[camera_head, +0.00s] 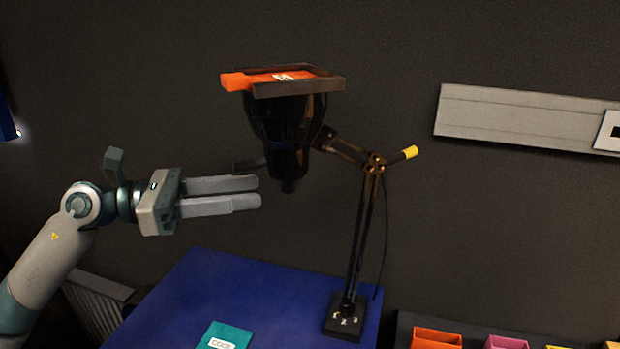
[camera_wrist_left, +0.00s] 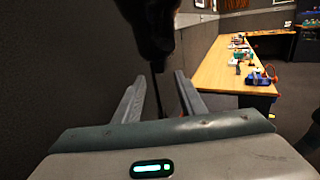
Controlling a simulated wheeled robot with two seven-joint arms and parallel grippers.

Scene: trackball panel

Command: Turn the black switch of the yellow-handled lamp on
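The black lamp stands on the blue surface, its jointed arm (camera_head: 362,240) rising to a yellow-tipped handle (camera_head: 409,153). Its dark head (camera_head: 285,125) is at upper centre, with a narrow black end (camera_head: 288,183) at the bottom. I cannot tell the switch apart from this dark end, nor whether it is on. A short dark bar (camera_head: 248,164) sticks out left of the head. My left gripper (camera_head: 257,192) is open and empty, fingers pointing right just left of the narrow end. In the left wrist view, the dark head (camera_wrist_left: 150,30) hangs above and beyond the open fingers (camera_wrist_left: 158,88).
A dark tray (camera_head: 320,86) with an orange piece (camera_head: 265,79) sits over the lamp head. The blue surface (camera_head: 240,290) bears a teal card (camera_head: 226,336). Coloured bins (camera_head: 437,338) stand at lower right. A grey panel (camera_head: 520,118) is on the wall.

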